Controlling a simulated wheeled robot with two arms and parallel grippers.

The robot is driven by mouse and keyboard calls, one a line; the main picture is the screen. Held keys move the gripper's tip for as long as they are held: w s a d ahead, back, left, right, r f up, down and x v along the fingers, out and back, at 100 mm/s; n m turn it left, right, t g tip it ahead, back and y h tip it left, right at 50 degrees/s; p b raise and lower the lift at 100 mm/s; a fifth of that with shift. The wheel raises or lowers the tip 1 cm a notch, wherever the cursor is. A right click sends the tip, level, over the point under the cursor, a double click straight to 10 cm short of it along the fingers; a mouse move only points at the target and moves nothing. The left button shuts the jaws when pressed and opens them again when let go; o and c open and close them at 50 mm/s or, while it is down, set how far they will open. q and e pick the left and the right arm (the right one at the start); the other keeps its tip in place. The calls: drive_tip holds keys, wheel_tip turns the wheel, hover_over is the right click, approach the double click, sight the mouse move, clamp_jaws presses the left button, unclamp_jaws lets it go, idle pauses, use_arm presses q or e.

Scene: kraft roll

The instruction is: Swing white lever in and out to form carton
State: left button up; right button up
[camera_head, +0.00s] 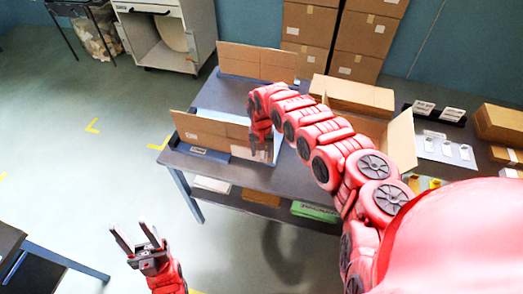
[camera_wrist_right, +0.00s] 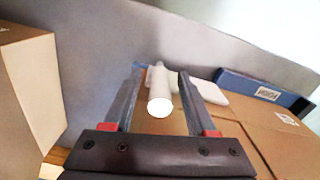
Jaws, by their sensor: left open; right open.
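The white lever (camera_wrist_right: 158,92) shows in the right wrist view as a short round-ended rod, with a pale rounded piece behind it. My right gripper (camera_wrist_right: 160,73) is open, with one finger on each side of the rod; contact cannot be told. In the head view my right gripper (camera_head: 262,148) points down over the table beside an upright brown cardboard panel (camera_head: 205,130); the lever is hard to make out there. A second cardboard panel (camera_head: 257,63) stands further back. My left gripper (camera_head: 136,243) is open and empty, low over the floor, away from the table.
A blue labelled block (camera_wrist_right: 262,92) lies by the cardboard; it also shows in the head view (camera_head: 203,151). An open carton (camera_head: 400,140) stands right of my arm. Stacked boxes (camera_head: 365,35) and a cabinet (camera_head: 165,35) stand behind.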

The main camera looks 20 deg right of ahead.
clamp_jaws()
idle(0.3)
idle(1.2)
